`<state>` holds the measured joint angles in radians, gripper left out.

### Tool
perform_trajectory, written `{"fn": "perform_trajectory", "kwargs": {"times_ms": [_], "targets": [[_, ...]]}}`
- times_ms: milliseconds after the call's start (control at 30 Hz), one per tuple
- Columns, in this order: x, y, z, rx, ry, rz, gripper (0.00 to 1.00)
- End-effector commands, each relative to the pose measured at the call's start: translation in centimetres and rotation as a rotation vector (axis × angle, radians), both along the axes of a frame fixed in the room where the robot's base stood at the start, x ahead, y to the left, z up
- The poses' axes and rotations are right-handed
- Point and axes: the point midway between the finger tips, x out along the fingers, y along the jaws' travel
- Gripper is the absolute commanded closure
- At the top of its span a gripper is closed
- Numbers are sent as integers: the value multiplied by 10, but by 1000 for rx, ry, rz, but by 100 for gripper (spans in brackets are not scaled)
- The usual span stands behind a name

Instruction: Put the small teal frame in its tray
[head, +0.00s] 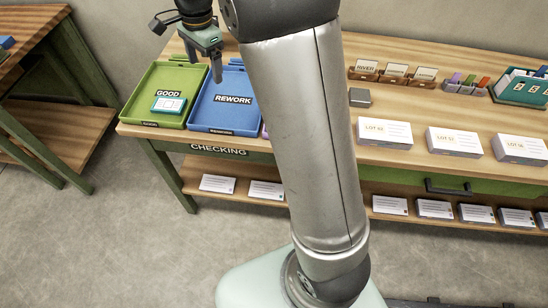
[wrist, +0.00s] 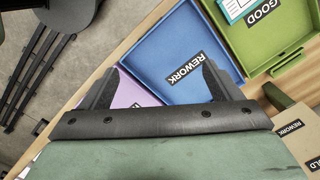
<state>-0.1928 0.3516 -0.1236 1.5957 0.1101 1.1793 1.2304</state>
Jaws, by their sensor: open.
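The small teal frame (head: 169,104), with a white label face, lies flat inside the green GOOD tray (head: 152,121), toward its front right. In the wrist view only part of the frame (wrist: 236,10) shows at the top edge, inside the green tray (wrist: 293,40). The blue REWORK tray (head: 222,119) stands right of the green one and looks empty. My gripper (head: 205,72) is open and empty, above the back of the trays near the border between green and blue. In the wrist view my gripper (wrist: 161,82) has its fingers spread over the blue tray (wrist: 165,35).
A purple tray (wrist: 131,94) lies beside the blue one, mostly hidden by my arm in the head view. Labelled boxes (head: 385,133) and card holders (head: 395,75) occupy the table's right. A lower shelf (head: 240,172) holds cards. Another table (head: 35,40) stands at left.

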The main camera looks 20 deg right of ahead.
Motion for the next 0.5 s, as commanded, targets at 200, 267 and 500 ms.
{"fn": "perform_trajectory", "kwargs": {"times_ms": [200,267,500], "targets": [[-153,-38,-1,-21,-51,601,15],[-191,-44,-10,-34,-61,753,15],[-285,-56,-47,-77,-67,1149,15]]}}
